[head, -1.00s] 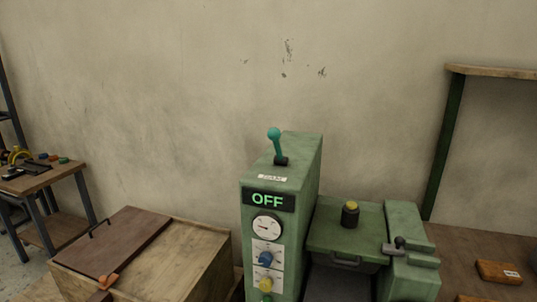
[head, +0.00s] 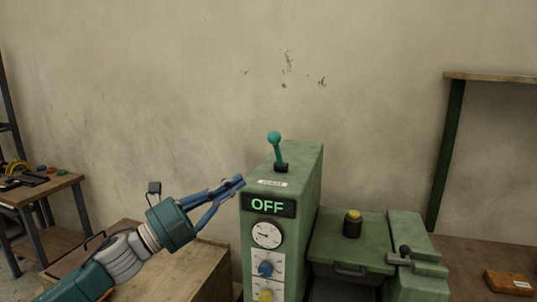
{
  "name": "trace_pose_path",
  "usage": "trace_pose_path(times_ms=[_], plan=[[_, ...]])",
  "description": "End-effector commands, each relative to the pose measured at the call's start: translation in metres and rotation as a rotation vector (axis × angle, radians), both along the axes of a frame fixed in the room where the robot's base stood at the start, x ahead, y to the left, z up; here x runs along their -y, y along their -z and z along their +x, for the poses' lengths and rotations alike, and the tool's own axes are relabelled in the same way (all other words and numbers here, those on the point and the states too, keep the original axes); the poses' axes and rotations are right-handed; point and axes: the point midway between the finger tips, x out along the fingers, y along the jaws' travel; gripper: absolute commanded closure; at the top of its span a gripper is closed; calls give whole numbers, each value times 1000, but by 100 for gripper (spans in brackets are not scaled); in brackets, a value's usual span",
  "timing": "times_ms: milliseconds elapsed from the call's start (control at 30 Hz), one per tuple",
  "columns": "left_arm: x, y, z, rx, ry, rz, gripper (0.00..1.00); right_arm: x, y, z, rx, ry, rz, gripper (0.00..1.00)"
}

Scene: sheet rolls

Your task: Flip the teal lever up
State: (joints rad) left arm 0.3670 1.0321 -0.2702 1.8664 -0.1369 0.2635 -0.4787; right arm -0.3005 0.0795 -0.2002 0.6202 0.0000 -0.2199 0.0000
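The teal lever (head: 277,150) has a round knob and stands on top of the green machine box (head: 270,185), leaning slightly left from its dark base. A lit display (head: 268,205) on the box front reads OFF. My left gripper (head: 238,184) has come in from the lower left. Its blue fingers come together at the tips, with nothing between them. The tips are left of the box's upper edge, below and left of the lever and apart from it in the picture. My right gripper is not in view.
A gauge (head: 266,235) and blue and yellow knobs sit on the box front. To the right is a lower green machine (head: 330,235) with a yellow-topped button (head: 352,223) and a small dark handle. A wooden crate (head: 205,262) stands below my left arm. Above the lever is bare wall.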

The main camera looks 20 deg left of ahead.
Motion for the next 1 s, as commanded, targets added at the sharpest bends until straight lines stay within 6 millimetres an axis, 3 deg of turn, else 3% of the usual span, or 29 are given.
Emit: trace_pose_path(times_ms=[267,433,867,1000], plan=[[0,-1,1,-1,-1,-2,100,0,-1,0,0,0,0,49],[7,-10,12,1,-2,-5,100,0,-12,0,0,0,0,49],[60,-41,77,-1,-1,-5,100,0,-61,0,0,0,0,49],[54,-47,97,-3,-4,-4,100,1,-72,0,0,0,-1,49]])
